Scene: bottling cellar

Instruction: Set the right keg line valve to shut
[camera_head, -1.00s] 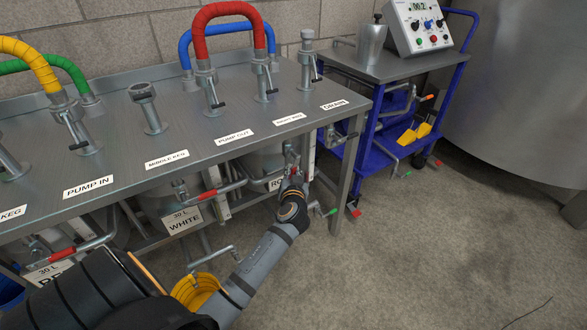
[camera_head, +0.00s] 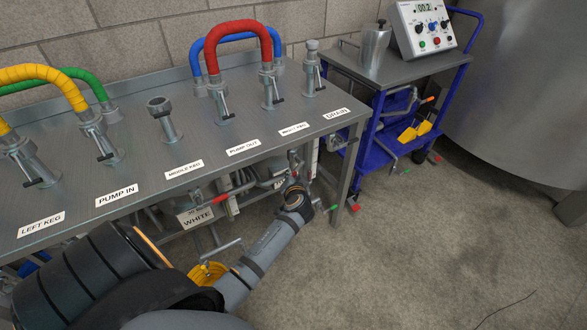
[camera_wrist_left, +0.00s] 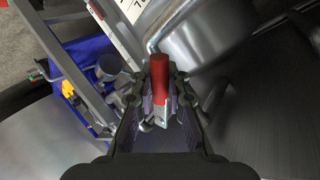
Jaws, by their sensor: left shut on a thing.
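The RIGHT KEG label (camera_head: 294,129) is on the front edge of the steel table. My left gripper (camera_head: 293,172) is just below that label, under the table edge, and its fingertips are hard to make out in the head view. In the left wrist view my left gripper (camera_wrist_left: 159,95) is closed on a red lever handle (camera_wrist_left: 159,72), with a finger on each side. A shiny steel keg (camera_wrist_left: 205,40) is close behind the handle. The valve body and the lever's exact angle are mostly hidden. My right gripper is in neither view.
The steel table (camera_head: 75,185) carries pipe stubs and a red hose (camera_head: 238,30). Another red-handled lever (camera_head: 207,197) is under the table above the WHITE keg sign (camera_head: 197,217). A blue trolley (camera_head: 378,125) stands to the right.

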